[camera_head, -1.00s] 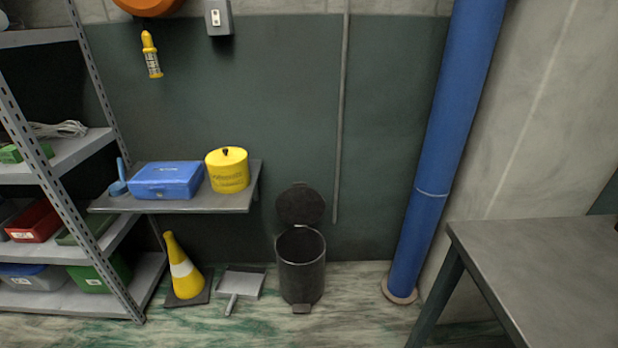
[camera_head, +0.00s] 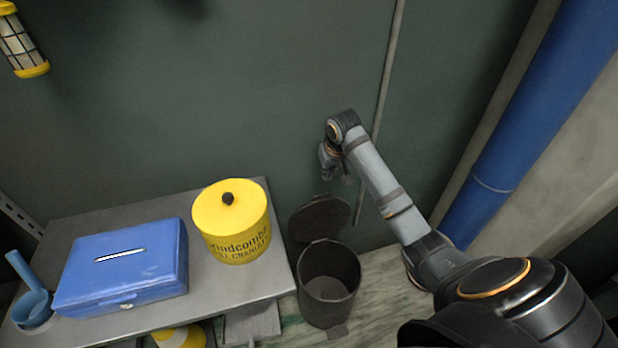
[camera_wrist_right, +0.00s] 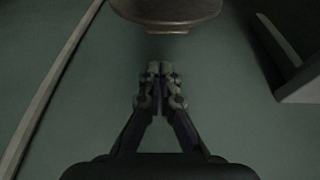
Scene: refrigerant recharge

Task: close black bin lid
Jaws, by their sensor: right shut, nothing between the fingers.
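The black bin (camera_head: 328,292) stands on the floor against the dark green wall, to the right of the shelf. Its round lid (camera_head: 320,217) is raised and leans back toward the wall, so the bin's mouth is open. My right gripper (camera_head: 335,178) is above the lid in the head view, near the wall, apart from it as far as I can tell. In the right wrist view the gripper (camera_wrist_right: 160,66) is shut with nothing between its fingers. The lid's edge (camera_wrist_right: 166,27) shows beyond the fingertips there. My left gripper is not in view.
A grey shelf (camera_head: 85,205) left of the bin holds a blue cash box (camera_head: 122,268), a yellow tin (camera_head: 232,222) and a blue scoop (camera_head: 32,298). A thin pipe (camera_head: 388,85) runs down the wall behind my right arm. A thick blue pipe (camera_head: 540,120) stands at right.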

